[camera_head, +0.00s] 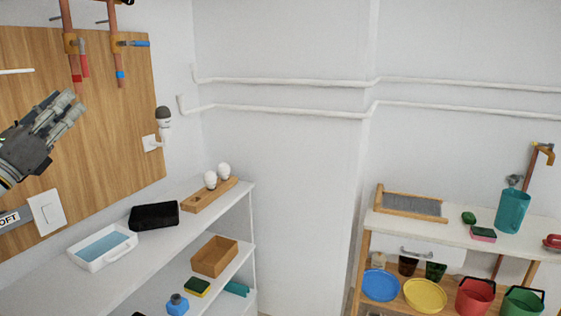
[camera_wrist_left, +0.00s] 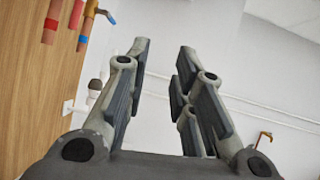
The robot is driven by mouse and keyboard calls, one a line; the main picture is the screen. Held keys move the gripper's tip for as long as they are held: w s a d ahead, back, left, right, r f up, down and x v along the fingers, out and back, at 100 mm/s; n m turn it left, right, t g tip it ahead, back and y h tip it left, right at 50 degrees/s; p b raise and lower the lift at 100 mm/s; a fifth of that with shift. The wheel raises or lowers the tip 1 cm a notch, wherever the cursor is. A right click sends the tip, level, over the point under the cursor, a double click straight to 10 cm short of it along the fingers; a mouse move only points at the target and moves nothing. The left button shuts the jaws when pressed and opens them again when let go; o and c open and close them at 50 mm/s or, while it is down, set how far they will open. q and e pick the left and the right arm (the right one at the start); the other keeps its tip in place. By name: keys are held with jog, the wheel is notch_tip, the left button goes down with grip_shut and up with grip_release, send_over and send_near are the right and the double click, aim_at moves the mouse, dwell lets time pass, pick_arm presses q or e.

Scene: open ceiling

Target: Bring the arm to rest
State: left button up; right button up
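My left gripper (camera_head: 72,106) is raised in front of the wooden wall panel (camera_head: 120,150) at the left of the head view. In the left wrist view its fingers (camera_wrist_left: 165,50) stand apart with nothing between them, so it is open and empty. It appears clear of the shelf below. My right gripper is in neither view.
Pipes with a red-handled and a blue-handled valve (camera_head: 135,43) hang near the gripper. A lamp (camera_head: 163,118) and a switch (camera_head: 47,212) are on the wall. Below, a shelf holds a white tray (camera_head: 82,262) and black case (camera_head: 154,214). A counter (camera_head: 460,229) stands right.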

pick_arm(q)
jog(key=s+d+f+n+g+y, duration=0.2)
jog(key=s+f+n+g+y, duration=0.15)
jog(key=f+n, duration=0.95)
jog(key=s+d+f+n+g+y, duration=0.1)
jog(key=s+f+n+g+y, duration=0.3)
jog(key=f+n, duration=0.9)
jog(key=s+d+f+n+g+y, duration=0.2)
jog(key=s+f+n+y, duration=0.4)
jog(key=f, duration=1.2)
jog(key=s+d+f+n+g+h, duration=0.2)
jog(key=s+d+f+g+h, duration=0.25)
jog(key=s+d+f, duration=0.5)
jog(key=s+d+f+n+g+h, duration=0.25)
jog(key=s+d+f+g, duration=0.35)
jog(key=s, duration=0.6)
jog(key=s+f+x, duration=0.1)
jog(key=s+x, duration=0.2)
jog(key=x, duration=1)
jog(key=s+f+x, duration=0.1)
jog(key=s+x, duration=0.2)
jog(key=x, duration=0.9)
jog(key=s+a+f+m+g, duration=0.1)
jog(key=s+a+f, duration=0.3)
jog(key=s+f, duration=1.2)
jog(key=shift+s+f+g, duration=0.3)
jog(key=shift+s+g, duration=0.1)
jog(key=shift+s, duration=0.3)
